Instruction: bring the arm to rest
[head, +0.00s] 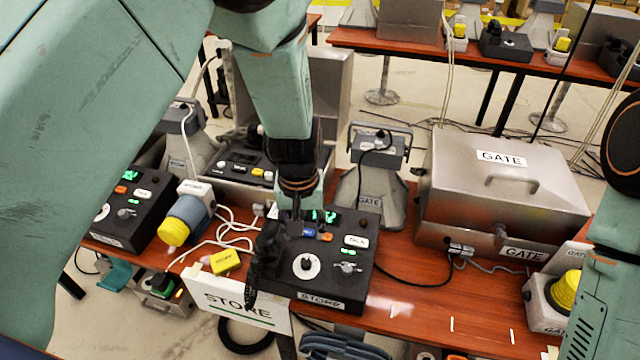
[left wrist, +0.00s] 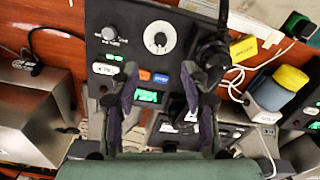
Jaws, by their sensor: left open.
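My left gripper (head: 297,212) hangs over the back part of the black STORE paging console (head: 325,287) in the head view. In the left wrist view its two fingers (left wrist: 159,88) are apart, with nothing between them but the console's lit green display and small buttons below. The console has a white dial, a grey knob, a TALK button and blue and orange buttons. A black handset or microphone (left wrist: 211,52) stands at its side. I cannot tell whether a fingertip touches the console. My right gripper is out of view; part of my right arm shows at the right edge.
A metal GATE box (head: 500,185) stands on the red-brown table (head: 425,265) to the right. A yellow tag (head: 225,262) and white cables lie left of the console. A blue-and-yellow beacon (head: 185,222) and another console (head: 125,210) are further left. The table's front strip right of the console is mostly clear.

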